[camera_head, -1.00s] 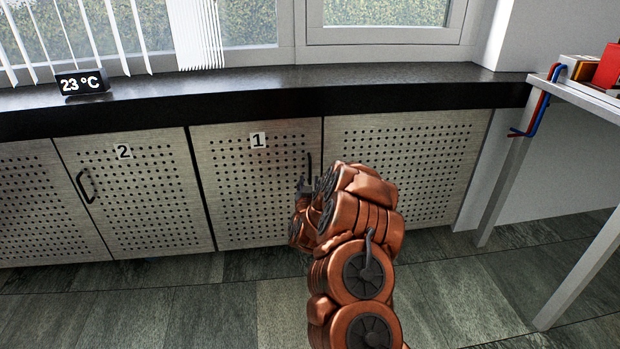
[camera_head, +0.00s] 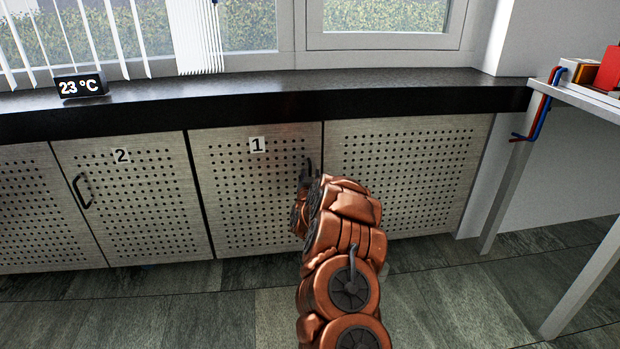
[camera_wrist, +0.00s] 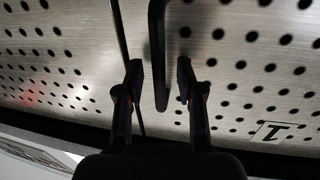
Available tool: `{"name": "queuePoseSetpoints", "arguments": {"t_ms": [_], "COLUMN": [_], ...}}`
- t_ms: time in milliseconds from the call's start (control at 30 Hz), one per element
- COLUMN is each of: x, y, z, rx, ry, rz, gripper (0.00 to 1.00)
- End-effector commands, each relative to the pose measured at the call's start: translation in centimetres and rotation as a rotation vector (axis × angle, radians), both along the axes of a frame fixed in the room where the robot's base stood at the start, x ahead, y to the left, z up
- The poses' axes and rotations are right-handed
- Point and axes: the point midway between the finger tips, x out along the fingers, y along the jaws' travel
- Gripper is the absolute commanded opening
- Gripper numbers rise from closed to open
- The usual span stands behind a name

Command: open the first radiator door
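The first radiator door (camera_head: 245,190) is a perforated metal panel marked 1, and it looks shut. Its dark upright handle (camera_head: 309,166) is near the door's right edge, partly hidden by my arm. In the wrist view the door (camera_wrist: 250,105) shows with its label upside down, and the handle (camera_wrist: 157,50) runs down between my two fingers. My gripper (camera_wrist: 159,70) is open, one finger on each side of the handle, with gaps visible on both sides. In the head view my gripper is mostly hidden by my copper-coloured arm.
Door 2 (camera_head: 130,205) stands shut to the left, with its own handle (camera_head: 81,191). A fixed-looking perforated panel (camera_head: 420,175) is to the right. A black sill (camera_head: 260,100) overhangs the doors. A white table (camera_head: 590,95) stands at the right. The floor in front is clear.

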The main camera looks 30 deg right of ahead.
Motion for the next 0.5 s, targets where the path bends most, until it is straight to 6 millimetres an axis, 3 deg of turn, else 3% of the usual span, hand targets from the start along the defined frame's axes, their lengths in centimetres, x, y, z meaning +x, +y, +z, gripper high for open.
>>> {"name": "queuePoseSetpoints", "arguments": {"t_ms": [333, 500], "x": [0.15, 0.14], "y": [-0.09, -0.11], "z": [0.08, 0.08], "rx": [-0.001, -0.001], "ry": [-0.001, -0.002], "rz": [0.0, 0.0], "gripper": [0.36, 0.18]}}
